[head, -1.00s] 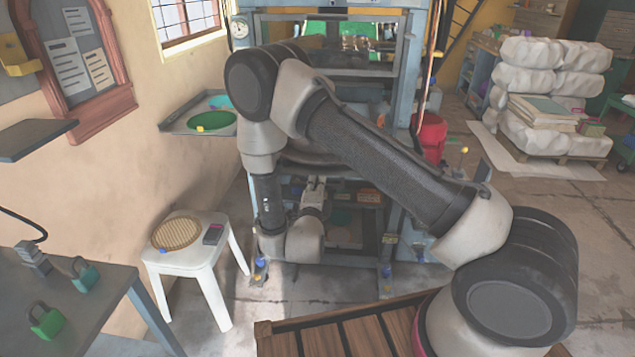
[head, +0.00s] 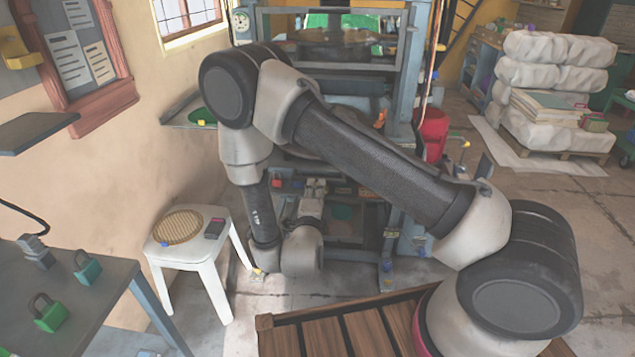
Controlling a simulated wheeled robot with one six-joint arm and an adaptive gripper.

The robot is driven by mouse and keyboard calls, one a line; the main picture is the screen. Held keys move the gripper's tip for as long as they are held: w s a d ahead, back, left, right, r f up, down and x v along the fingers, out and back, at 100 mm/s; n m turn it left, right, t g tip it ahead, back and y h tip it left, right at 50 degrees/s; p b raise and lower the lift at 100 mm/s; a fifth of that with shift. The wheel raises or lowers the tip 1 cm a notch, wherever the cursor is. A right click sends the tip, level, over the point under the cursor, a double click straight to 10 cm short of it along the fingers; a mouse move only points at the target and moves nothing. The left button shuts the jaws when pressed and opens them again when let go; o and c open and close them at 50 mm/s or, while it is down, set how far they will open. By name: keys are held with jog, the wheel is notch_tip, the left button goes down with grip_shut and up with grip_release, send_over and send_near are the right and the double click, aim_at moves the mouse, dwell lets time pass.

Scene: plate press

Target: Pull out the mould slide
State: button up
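The press (head: 405,75) is a blue-grey frame straight ahead, with dark rounded parts in its middle opening (head: 345,112). My arm crosses in front of it and hides much of that opening. I cannot clearly pick out the mould slide or its handle. My gripper (head: 314,187) is small in the picture, pointing away from me towards the lower front of the press. Its fingers are too small to tell whether they are open or shut, or whether they touch anything.
A white stool (head: 195,250) with a woven round mat (head: 178,227) stands left of the press. A wall tray (head: 185,118) with a green disc is above it. A table with padlocks (head: 50,312) is front left. A red bin (head: 434,133) stands right of the press.

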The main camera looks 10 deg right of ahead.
jog(key=v, duration=0.6)
jog(key=shift+s, duration=0.25)
